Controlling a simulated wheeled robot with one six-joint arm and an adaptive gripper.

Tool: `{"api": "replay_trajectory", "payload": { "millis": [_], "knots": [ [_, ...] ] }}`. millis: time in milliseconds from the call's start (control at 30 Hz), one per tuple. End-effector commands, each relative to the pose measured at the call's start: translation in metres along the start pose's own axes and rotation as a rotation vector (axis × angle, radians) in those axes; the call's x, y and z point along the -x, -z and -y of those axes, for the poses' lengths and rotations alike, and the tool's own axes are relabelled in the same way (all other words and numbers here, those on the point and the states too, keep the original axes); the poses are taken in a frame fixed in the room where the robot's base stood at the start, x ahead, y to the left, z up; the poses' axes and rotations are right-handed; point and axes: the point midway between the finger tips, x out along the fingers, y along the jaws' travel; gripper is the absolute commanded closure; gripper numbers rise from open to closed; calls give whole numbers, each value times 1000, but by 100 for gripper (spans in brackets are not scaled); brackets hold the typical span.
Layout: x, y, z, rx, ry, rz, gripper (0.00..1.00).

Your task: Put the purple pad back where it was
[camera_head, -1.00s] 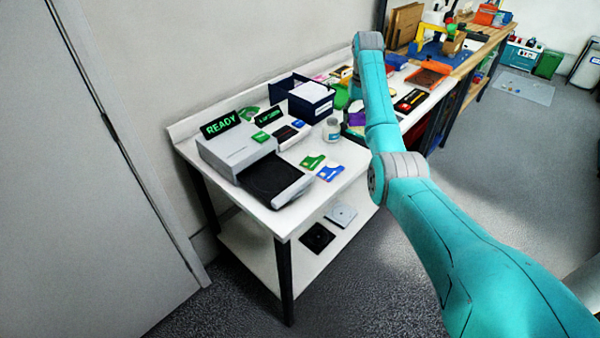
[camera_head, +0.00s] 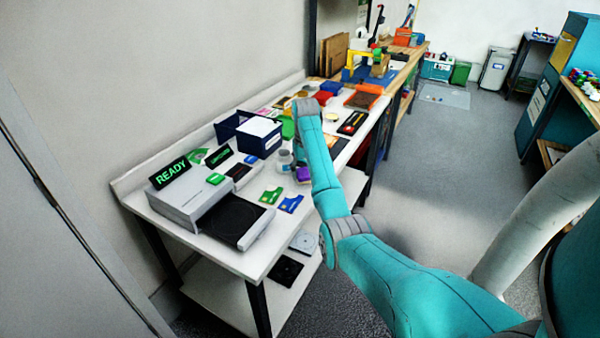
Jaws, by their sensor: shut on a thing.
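The purple pad (camera_head: 304,174) shows as a small patch at the left edge of my forearm, just right of the white bottle (camera_head: 284,160). The forearm hides the rest of it. My teal arm reaches over the white table (camera_head: 220,250) from the lower right, and its upper end is above the table's middle. My gripper is almost wholly hidden behind the forearm, so its fingertips do not show. The pad has shifted with the arm, so my gripper is shut on it. I cannot tell whether the pad touches the table.
A grey device with a black plate (camera_head: 235,220) and a READY sign (camera_head: 173,173) stands at the table's near end. Green (camera_head: 271,195) and blue (camera_head: 291,204) cards lie beside it. A dark blue bin (camera_head: 258,138) stands behind. A black case (camera_head: 352,122) lies right of my forearm.

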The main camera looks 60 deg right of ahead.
Motion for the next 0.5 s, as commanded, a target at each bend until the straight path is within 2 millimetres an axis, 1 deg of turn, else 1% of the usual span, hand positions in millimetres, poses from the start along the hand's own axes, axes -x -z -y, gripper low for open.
{"api": "replay_trajectory", "payload": {
  "millis": [33, 133, 500],
  "knots": [
    [-6, -5, -2, -1, 0, 0, 77],
    [-12, -10, -4, -1, 0, -1, 77],
    [-14, -11, -4, -1, 0, -1, 77]
  ]
}}
